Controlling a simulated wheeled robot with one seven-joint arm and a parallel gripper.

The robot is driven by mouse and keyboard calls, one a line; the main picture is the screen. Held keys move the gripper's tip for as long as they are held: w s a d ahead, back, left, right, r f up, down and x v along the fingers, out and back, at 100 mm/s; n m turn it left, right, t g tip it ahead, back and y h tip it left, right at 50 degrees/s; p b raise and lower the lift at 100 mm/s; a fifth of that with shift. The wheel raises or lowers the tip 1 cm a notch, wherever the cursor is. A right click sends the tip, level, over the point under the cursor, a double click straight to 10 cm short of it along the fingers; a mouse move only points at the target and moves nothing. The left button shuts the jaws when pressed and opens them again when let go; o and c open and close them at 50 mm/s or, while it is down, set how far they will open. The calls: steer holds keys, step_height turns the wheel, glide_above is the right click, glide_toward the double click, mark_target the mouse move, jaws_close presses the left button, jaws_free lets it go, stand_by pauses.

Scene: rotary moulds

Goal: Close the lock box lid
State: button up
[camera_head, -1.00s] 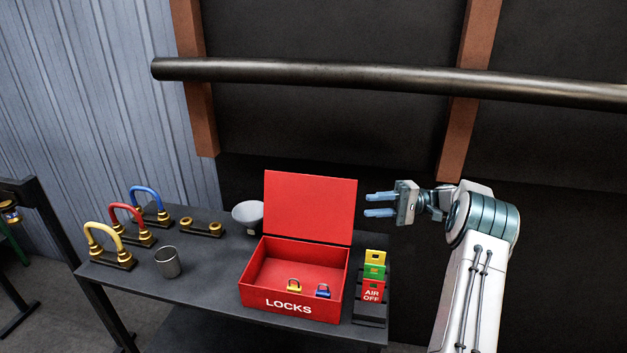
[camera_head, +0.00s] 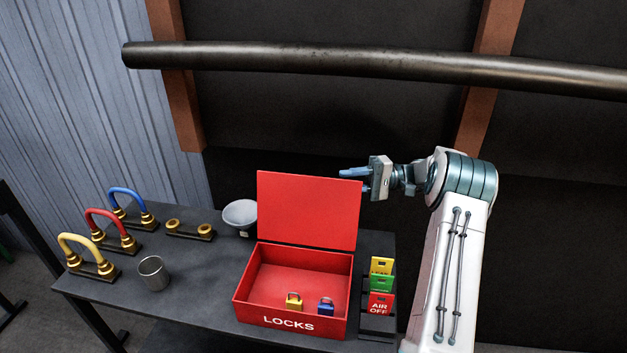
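The red lock box (camera_head: 291,323) stands on the dark table, with the word LOCKS on its front. Its red lid (camera_head: 309,208) is open and stands upright at the back edge. A yellow padlock (camera_head: 293,302) and a blue padlock (camera_head: 326,306) lie inside the box. My gripper (camera_head: 354,181) is at the upper right corner of the lid, pointing left. Its fingers are apart with nothing seen between them. The lower finger is partly hidden by the lid's edge, so the gripper looks to be behind the lid; I cannot tell whether it touches.
A rack of yellow, green and red tags (camera_head: 381,303) stands close to the box's right. A grey bowl (camera_head: 240,214) is left of the lid. A metal cup (camera_head: 153,272) and several coloured hoops on bases (camera_head: 104,230) stand at the left. A dark pipe (camera_head: 400,66) crosses above.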

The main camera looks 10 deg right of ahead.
mark_target(314, 184)
steer(key=a+p, duration=0.2)
steer(key=a, duration=0.7)
steer(key=shift+a+r, duration=0.2)
jaws_close()
